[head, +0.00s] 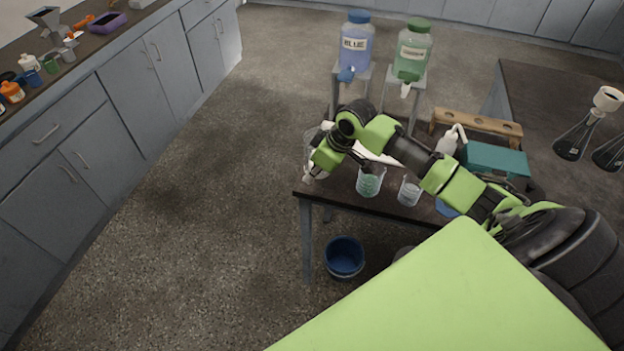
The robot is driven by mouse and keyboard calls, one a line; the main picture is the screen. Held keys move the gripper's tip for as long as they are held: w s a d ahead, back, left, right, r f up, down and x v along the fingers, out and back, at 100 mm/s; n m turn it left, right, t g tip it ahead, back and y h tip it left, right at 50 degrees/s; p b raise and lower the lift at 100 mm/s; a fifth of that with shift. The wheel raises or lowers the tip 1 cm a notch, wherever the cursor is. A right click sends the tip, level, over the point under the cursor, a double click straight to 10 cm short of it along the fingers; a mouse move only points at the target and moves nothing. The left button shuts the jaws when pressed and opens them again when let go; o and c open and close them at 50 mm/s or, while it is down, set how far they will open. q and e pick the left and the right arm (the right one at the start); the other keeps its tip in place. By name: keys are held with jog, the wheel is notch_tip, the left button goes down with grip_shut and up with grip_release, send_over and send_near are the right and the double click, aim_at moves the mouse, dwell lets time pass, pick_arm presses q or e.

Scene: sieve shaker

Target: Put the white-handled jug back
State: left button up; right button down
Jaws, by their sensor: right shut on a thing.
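A clear jug (308,146) shows partly at the left end of the dark table, with a white part at its upper right that may be its handle. My right arm reaches in from the right across the table, and its wrist and gripper (318,166) cover much of the jug. The gripper is shut on the jug, as far as I can see; the fingertips and the exact grip are largely hidden. I cannot tell whether the jug touches the tabletop. My left gripper is out of view.
Two beakers, one with greenish contents (369,184) and one clear (410,191), stand close right of the gripper. Blue (356,48) and green (412,54) dispensers stand on stands behind. A wooden rack (478,122) and teal box (497,160) are farther right. A blue bucket (344,257) is on the floor.

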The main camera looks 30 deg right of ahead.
notch_tip(320, 180, down, 3)
jog(key=shift+w+r+p, duration=0.1)
jog(key=shift+w+p, duration=0.05)
jog(key=shift+p, duration=0.5)
jog(key=shift+f, duration=0.25)
jog(key=shift+f, duration=0.1)
jog(key=c, duration=2.2)
grip_release()
jog(key=shift+f, duration=0.1)
jog(key=shift+o, duration=0.2)
jog(key=shift+r, duration=0.25)
jog(key=b+v, duration=0.1)
jog(key=v, duration=1.1)
jog(key=shift+f, duration=0.15)
